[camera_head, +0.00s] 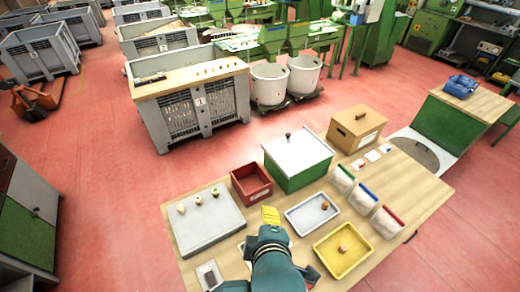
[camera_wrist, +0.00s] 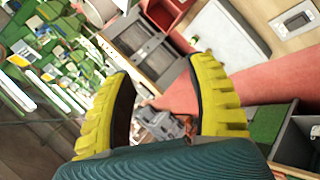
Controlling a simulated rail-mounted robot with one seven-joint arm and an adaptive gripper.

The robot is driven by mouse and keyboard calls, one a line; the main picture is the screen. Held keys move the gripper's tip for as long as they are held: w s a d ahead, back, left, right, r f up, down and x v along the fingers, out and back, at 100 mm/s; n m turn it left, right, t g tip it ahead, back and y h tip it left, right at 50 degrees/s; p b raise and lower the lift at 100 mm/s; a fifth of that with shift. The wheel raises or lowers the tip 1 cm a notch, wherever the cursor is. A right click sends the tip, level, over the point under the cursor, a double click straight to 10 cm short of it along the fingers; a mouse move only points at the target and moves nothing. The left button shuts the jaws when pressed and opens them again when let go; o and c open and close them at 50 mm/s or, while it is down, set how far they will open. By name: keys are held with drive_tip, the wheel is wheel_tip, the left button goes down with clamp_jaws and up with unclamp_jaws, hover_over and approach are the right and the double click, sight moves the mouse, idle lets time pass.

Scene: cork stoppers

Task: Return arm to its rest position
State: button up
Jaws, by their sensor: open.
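My gripper (camera_head: 271,215) is raised above the wooden table (camera_head: 405,180) near its front middle. In the wrist view, the two yellow fingers of my gripper (camera_wrist: 160,95) stand apart with nothing between them. In the head view, a cork stopper (camera_head: 342,248) sits in the yellow tray (camera_head: 325,261), and another small cork (camera_head: 325,205) sits in the white tray (camera_head: 296,224).
Small clear bins with coloured rims (camera_head: 362,198) are at the right. A grey crate (camera_head: 185,115) stands beyond the table. Red floor surrounds the table.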

drive_tip(key=s+d+r+m+t, duration=0.1)
drive_tip(key=r+m+t, duration=0.3)
drive_tip(key=r, duration=0.7)
drive_tip(key=s+d+r+m+t+p, duration=0.1)
drive_tip(key=r+m+t, duration=0.3)
drive_tip(key=r, duration=0.7)
drive_tip(key=s+d+r+m+t+h, duration=0.1)
drive_tip(key=s+d+r+m+t, duration=0.2)
drive_tip(key=r+m, duration=0.5)
wheel_tip(320, 180, up, 3)
drive_tip(key=shift+s+d+r+t, duration=0.15)
drive_tip(key=shift+d+t, duration=0.15)
drive_tip(key=shift+t, duration=0.5)
drive_tip(key=shift+a, duration=0.1)
